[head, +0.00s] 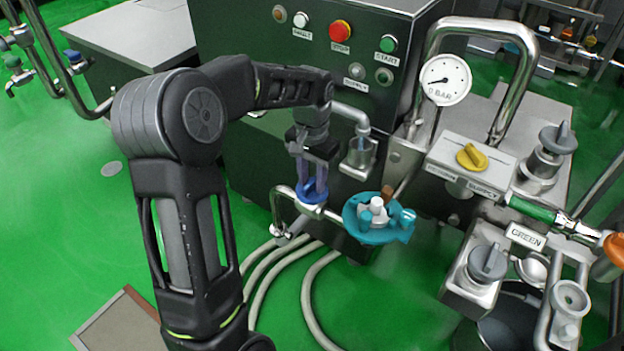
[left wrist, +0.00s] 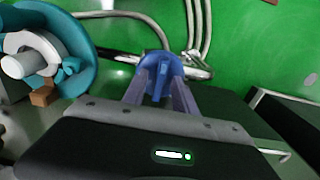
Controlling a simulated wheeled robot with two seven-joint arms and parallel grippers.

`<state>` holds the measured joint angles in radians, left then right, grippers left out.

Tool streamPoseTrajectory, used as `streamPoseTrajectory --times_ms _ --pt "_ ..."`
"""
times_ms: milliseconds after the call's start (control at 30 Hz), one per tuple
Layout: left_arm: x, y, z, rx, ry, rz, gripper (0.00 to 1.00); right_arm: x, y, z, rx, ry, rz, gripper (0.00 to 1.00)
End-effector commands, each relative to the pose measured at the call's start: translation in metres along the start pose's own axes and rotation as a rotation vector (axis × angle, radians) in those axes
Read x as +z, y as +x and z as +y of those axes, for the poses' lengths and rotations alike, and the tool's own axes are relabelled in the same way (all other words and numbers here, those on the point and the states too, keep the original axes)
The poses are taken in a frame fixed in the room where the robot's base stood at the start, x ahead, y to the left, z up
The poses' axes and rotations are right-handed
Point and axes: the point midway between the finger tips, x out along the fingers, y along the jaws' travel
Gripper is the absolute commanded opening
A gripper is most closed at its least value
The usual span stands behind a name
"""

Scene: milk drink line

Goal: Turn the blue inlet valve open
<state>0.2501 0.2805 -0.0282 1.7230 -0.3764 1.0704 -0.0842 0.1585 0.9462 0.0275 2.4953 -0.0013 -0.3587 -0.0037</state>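The blue inlet valve handle (head: 313,189) sits on a steel pipe at the front of the dark machine. My left gripper (head: 314,178) reaches down onto it from above, with its fingers on either side of the handle. In the left wrist view, the blue handle (left wrist: 158,70) shows between the two fingertips (left wrist: 160,84), which look closed against it. The exact contact is partly hidden by the fingers. My right gripper is in neither view.
A teal round fitting (head: 378,218) stands just right of the valve. A control panel with a red stop button (head: 340,31) is behind. A pressure gauge (head: 446,80) and a yellow knob (head: 472,157) are to the right. Hoses (head: 262,278) run along the green floor below.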

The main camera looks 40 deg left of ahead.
Motion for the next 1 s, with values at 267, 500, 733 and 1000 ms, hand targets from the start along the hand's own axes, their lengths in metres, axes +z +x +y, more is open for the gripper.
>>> streamPoseTrajectory --times_ms 267,500,733,1000 --pt "-0.0001 0.0018 -0.0001 0.000 0.000 0.000 0.34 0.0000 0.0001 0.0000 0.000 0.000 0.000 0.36" --pt "-0.0001 0.0015 -0.0001 0.000 0.000 0.001 0.15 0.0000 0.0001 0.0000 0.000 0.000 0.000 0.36" --pt "-0.0001 0.0014 -0.0001 0.000 0.000 0.001 0.00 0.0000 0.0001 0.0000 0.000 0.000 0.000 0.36" --pt "-0.0001 0.0013 0.0000 0.000 0.000 0.001 0.00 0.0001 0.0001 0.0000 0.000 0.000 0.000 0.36"
